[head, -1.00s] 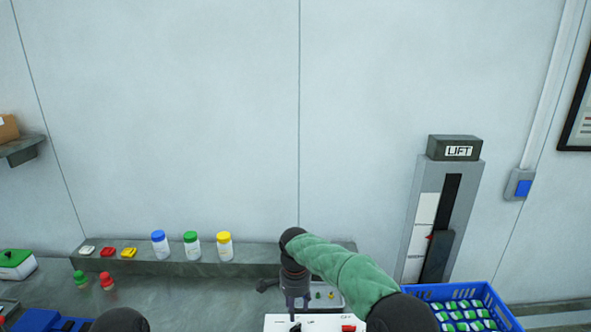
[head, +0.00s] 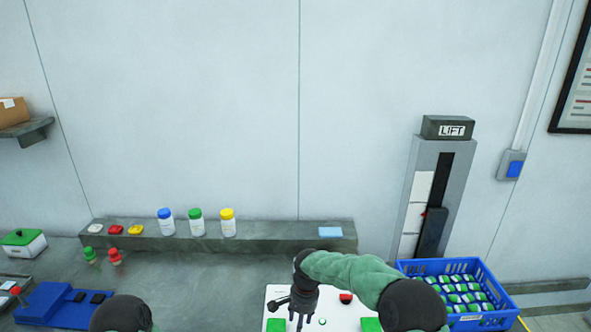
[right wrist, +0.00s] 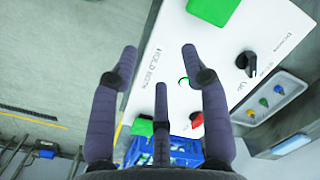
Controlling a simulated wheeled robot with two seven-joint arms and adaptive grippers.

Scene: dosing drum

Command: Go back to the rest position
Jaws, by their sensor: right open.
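My right gripper (head: 298,322) hangs over the white control panel (head: 312,293) in the head view, its arm coming in from the right. In the right wrist view the right gripper (right wrist: 160,56) has its dark fingers spread with nothing between them, over the panel (right wrist: 215,65). I cannot tell whether a fingertip touches the panel. My left gripper is not in view; only a dark rounded part of mine shows at the bottom left.
The panel carries a black knob (right wrist: 246,63), green pads (head: 371,325) and a red button (head: 346,298). A blue crate (head: 508,309) of green-and-white packs stands right, below the lift gauge (head: 447,170). Jars (head: 196,224) line the back ledge (head: 275,236). A grey tray (right wrist: 295,83) holds small coloured pieces.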

